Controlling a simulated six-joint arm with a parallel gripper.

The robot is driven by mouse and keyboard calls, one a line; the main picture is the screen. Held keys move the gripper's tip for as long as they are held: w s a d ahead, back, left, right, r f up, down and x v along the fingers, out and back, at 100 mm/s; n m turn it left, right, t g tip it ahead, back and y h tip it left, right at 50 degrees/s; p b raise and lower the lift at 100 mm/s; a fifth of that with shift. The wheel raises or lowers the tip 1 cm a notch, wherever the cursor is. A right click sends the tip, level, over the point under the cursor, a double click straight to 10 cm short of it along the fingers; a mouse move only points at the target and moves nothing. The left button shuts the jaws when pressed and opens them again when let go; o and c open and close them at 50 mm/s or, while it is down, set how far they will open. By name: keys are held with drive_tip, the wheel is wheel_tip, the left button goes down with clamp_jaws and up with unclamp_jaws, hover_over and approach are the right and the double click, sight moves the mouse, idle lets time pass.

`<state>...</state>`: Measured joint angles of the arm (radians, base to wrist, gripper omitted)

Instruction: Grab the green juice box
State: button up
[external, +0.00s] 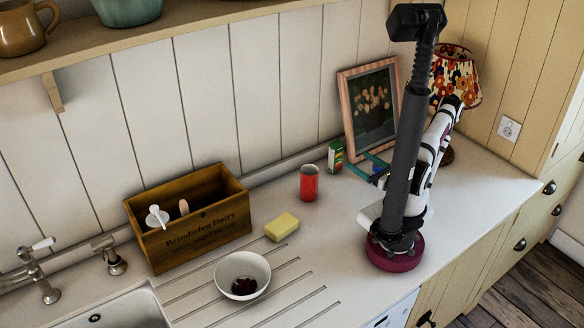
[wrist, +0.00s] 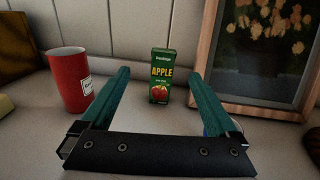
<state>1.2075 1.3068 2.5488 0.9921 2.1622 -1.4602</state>
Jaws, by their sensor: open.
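The green juice box (wrist: 162,76) stands upright on the counter, with "APPLE" on its front, in the wrist view. It also shows in the external view (external: 335,156), near the wall and left of the picture frame. My gripper (wrist: 160,80) is open, its two teal fingers pointing toward the box. In the wrist view the box appears in the gap between the fingertips, a little beyond them. In the external view my gripper (external: 359,168) is just right of the box. Nothing is between the fingers.
A red cup (wrist: 69,80) stands left of my left finger. A framed picture (wrist: 262,50) leans on the wall at the right. A yellow sponge (external: 282,226), a white bowl (external: 258,265) and a wooden crate (external: 222,218) sit farther left. The counter before the box looks clear.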

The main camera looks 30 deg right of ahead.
sight(336, 148)
drive_tip(key=w+a, duration=0.1)
drive_tip(key=w, duration=1.4)
drive_tip(key=shift+w+f+h, duration=0.25)
drive_tip(key=shift+f+h, duration=0.05)
clamp_jaws()
